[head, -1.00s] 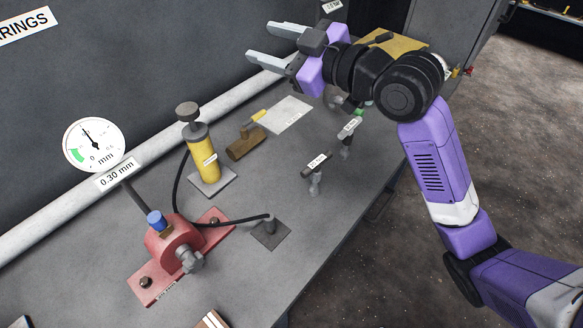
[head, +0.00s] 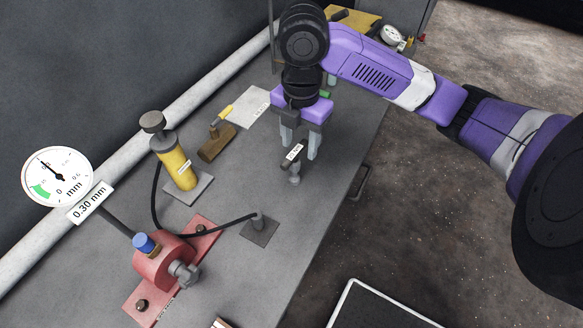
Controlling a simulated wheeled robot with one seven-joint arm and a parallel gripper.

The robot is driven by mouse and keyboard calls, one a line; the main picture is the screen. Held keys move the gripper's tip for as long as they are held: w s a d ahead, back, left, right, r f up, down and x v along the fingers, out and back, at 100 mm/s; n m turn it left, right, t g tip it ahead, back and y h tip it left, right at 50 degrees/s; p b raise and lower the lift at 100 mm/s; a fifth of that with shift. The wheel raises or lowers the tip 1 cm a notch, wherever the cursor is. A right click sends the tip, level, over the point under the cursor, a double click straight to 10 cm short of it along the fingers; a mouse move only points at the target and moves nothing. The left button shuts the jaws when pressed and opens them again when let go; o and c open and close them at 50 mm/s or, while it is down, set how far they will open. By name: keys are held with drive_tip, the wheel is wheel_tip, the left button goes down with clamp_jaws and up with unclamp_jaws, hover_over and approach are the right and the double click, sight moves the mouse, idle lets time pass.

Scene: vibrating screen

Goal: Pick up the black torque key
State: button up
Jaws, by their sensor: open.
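The black torque key (head: 296,167) stands upright on the grey bench. It has a dark T-shaped handle with a small white label and a grey shaft. My gripper (head: 299,150) points down over the key, open, with one pale finger on each side of the handle. The fingers do not look closed on it. I cannot tell whether either finger touches the key. A second key with a green-ended handle (head: 324,94) is mostly hidden behind my gripper.
A yellow cylinder (head: 177,168) stands left, with a hose to the red clamp block (head: 160,265). A brown wooden-looking block (head: 217,143) and a pale sheet (head: 251,107) lie behind. A dial gauge (head: 57,177) is far left. The bench's right edge is near.

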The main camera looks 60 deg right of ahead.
sight(295, 160)
drive_tip(key=shift+w+a+f+p, duration=0.1)
drive_tip(key=shift+w+f+p, duration=0.1)
drive_tip(key=shift+f, duration=0.95)
drive_tip(key=shift+w+d+f+p, duration=0.1)
drive_tip(key=shift+f+p, duration=0.15)
drive_tip(key=shift+f, duration=0.85)
drive_tip(key=shift+w+a+f+p, duration=0.1)
drive_tip(key=shift+w+f+p, duration=0.1)
drive_tip(key=shift+f, duration=0.95)
clamp_jaws()
